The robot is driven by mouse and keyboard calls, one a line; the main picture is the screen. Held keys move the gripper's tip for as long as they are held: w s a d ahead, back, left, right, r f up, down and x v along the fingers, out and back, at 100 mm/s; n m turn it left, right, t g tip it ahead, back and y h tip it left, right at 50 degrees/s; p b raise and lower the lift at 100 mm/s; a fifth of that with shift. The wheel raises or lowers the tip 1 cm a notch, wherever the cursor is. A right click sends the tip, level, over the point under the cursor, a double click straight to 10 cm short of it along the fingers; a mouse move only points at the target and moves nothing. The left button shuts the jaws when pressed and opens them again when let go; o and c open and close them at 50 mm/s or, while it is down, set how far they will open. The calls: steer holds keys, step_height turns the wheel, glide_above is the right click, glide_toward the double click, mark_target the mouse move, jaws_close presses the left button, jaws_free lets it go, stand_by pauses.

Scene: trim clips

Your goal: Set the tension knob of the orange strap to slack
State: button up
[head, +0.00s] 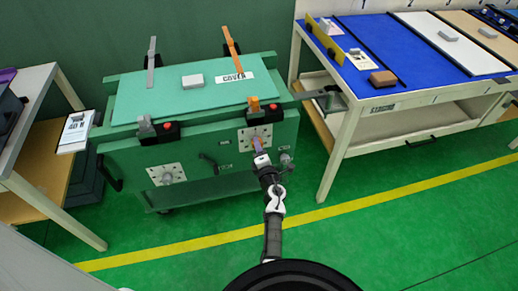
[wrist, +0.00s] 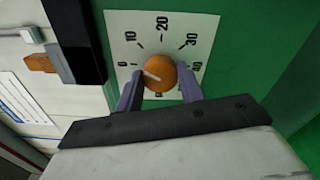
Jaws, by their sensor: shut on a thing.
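The tension knob (wrist: 158,73) is orange with a white pointer line and sits on a white dial plate (wrist: 178,22) marked 0 to 40. The pointer aims left and slightly up, between the 0 and 10 marks. My gripper (wrist: 158,88) is shut on the knob, one purple finger on each side. Lettering below the knob is mostly hidden. In the head view my gripper (head: 260,146) covers the knob at the right plate (head: 246,132) on the green bench front. The orange strap (head: 232,50) rises at the bench's back, with an orange clip (head: 254,104) at the front edge.
A grey strap (head: 151,62) and another dial plate with a grey knob (head: 167,176) are on the left. Black blocks with red buttons (head: 168,127) stand beside the clips. A blue-topped table (head: 372,88) is at right.

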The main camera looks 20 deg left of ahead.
steer(key=n+b, duration=0.1)
steer(key=n, duration=0.4)
steer(key=shift+n, duration=0.3)
stand_by(0.4)
steer(key=o, duration=1)
steer(key=shift+s+d, duration=0.1)
